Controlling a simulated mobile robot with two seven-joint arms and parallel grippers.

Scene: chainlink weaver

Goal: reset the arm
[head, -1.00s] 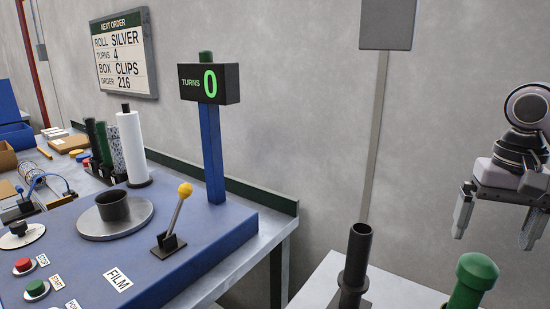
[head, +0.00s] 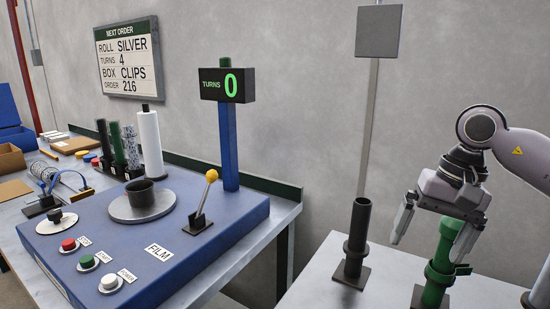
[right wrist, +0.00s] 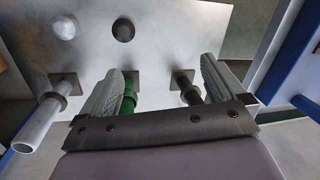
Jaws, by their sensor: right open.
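My right gripper (head: 434,232) is at the right of the head view. It is open and empty, with its fingers pointing down over the light grey side table. A green tube holder (head: 436,280) stands just behind and below its fingers; I cannot tell whether they touch. In the right wrist view, the open fingers (right wrist: 158,88) spread above the table, and part of the green holder (right wrist: 129,98) shows beside the left finger. My left gripper is in neither view.
A black tube holder (head: 357,238) stands left of the gripper. The blue machine (head: 200,262) carries a yellow-knobbed lever (head: 205,200), a turntable (head: 118,208) and a counter reading 0 (head: 231,85). The wrist view shows a silver tube (right wrist: 40,125).

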